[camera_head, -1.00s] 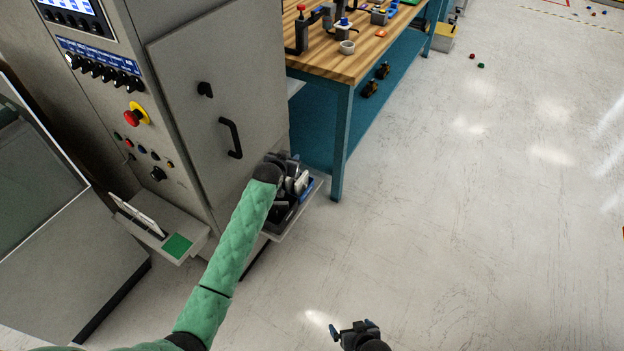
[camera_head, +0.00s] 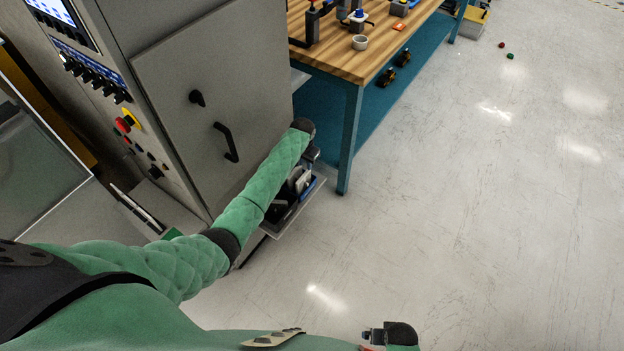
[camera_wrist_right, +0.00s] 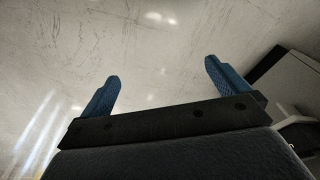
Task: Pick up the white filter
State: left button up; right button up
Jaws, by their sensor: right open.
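My left arm reaches across the front of the grey cabinet, and its gripper (camera_head: 312,154) is above a small shelf tray (camera_head: 313,195) at the cabinet's side. Its fingers are mostly hidden. A whitish part (camera_head: 303,182) lies among dark parts in that tray, just below this gripper; I cannot tell whether it is the white filter. My right gripper (camera_head: 371,336) is low at the bottom edge of the head view, over bare floor. In the right wrist view its two blue fingers (camera_wrist_right: 160,88) are wide apart with nothing between them.
The grey cabinet (camera_head: 190,100) with black handles stands left of the tray. A wooden-topped workbench (camera_head: 345,62) with blue legs is behind it, carrying a small white cup (camera_head: 360,42) and fixtures.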

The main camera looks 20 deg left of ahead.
aim_at(303, 176)
pick_arm(q)
jog(key=shift+s+a+r+g, duration=0.1)
jog(key=shift+s+g, duration=0.1)
jog(key=shift+s, duration=0.25)
jog(key=shift+s+a+r+g, duration=0.1)
jog(key=shift+s+g, duration=0.1)
jog(key=shift+s, duration=0.25)
jog(key=shift+s+f, duration=0.1)
jog(key=shift+f, duration=0.05)
notch_tip(303, 176, down, 3)
jog(key=shift+r, duration=0.2)
jog(key=f, duration=0.1)
jog(key=f+p, duration=0.1)
jog(key=f, duration=0.2)
jog(key=shift+w+a+p, duration=0.1)
jog(key=shift+w+p, duration=0.15)
jog(key=shift+p, duration=0.05)
jog(key=shift+f, duration=0.45)
pick_arm(e)
jog(key=f, duration=0.1)
jog(key=s+f, duration=0.1)
jog(key=f, duration=0.1)
jog(key=s+d+f, duration=0.1)
jog(key=f, duration=0.1)
jog(key=shift+s, duration=0.1)
pick_arm(q)
jog(key=shift+f, duration=0.15)
grip_shut()
